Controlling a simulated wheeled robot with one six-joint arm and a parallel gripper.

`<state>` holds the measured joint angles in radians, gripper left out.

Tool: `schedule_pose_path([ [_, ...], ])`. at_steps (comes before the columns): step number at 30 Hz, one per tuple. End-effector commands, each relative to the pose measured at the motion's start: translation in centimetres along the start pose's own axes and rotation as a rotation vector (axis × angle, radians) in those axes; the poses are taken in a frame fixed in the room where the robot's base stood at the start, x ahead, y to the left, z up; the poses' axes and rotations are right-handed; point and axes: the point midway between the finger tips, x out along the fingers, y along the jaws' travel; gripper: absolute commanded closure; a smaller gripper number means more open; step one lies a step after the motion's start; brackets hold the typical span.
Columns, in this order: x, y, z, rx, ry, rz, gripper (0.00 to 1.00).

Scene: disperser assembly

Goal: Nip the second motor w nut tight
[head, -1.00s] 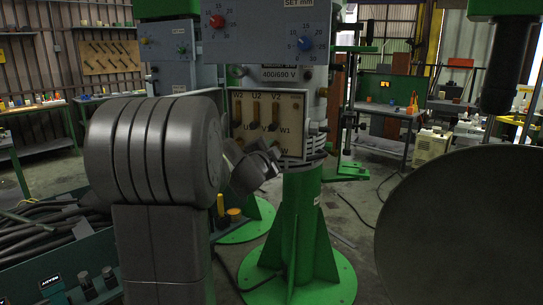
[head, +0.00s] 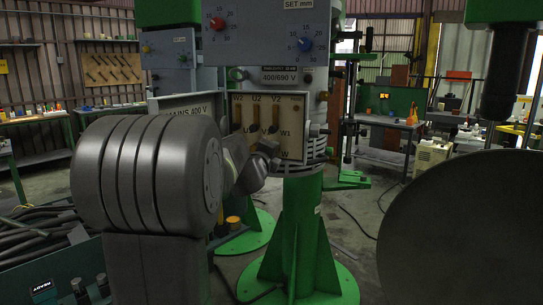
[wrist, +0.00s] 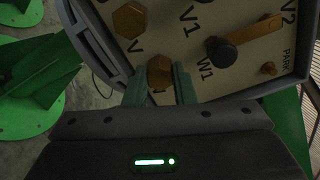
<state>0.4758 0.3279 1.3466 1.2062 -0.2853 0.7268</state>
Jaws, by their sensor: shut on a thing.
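The second motor's terminal board (head: 292,118) is a pale panel with brass bars and letters; it also shows tilted in the wrist view (wrist: 205,75). My gripper (wrist: 159,88) has its two greenish fingers on either side of a brass hex nut (wrist: 159,68), at the board's lower edge. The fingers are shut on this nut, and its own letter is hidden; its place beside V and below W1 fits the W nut. Another brass hex nut (wrist: 129,20) sits near the letter V. In the head view my gripper (head: 272,152) is at the board's lower part, its fingertips hard to make out.
A box lid marked MAINS 400 V (head: 186,128) stands left of the board. Above is a grey panel with red and blue knobs (head: 262,27). A green pedestal (head: 300,225) carries the motor. A bin of black cables (head: 45,235) is at left, a large dark disc (head: 465,230) at right.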

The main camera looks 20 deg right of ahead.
Motion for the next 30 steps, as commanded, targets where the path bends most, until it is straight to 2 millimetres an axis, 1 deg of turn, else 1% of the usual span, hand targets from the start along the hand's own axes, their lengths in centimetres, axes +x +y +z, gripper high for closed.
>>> schedule_pose_path([
  [9, 0.00, 0.10, -0.05, 0.093, 0.001, 0.001, 0.99],
  [23, 0.00, 0.10, -0.04, 0.106, 0.001, 0.002, 0.99],
  [24, 0.00, 0.10, -0.04, 0.106, 0.001, 0.002, 0.72],
  [27, 0.00, 0.08, -0.03, 0.105, 0.001, 0.002, 0.55],
  [30, 0.00, 0.06, -0.02, 0.105, 0.001, 0.001, 0.55],
])
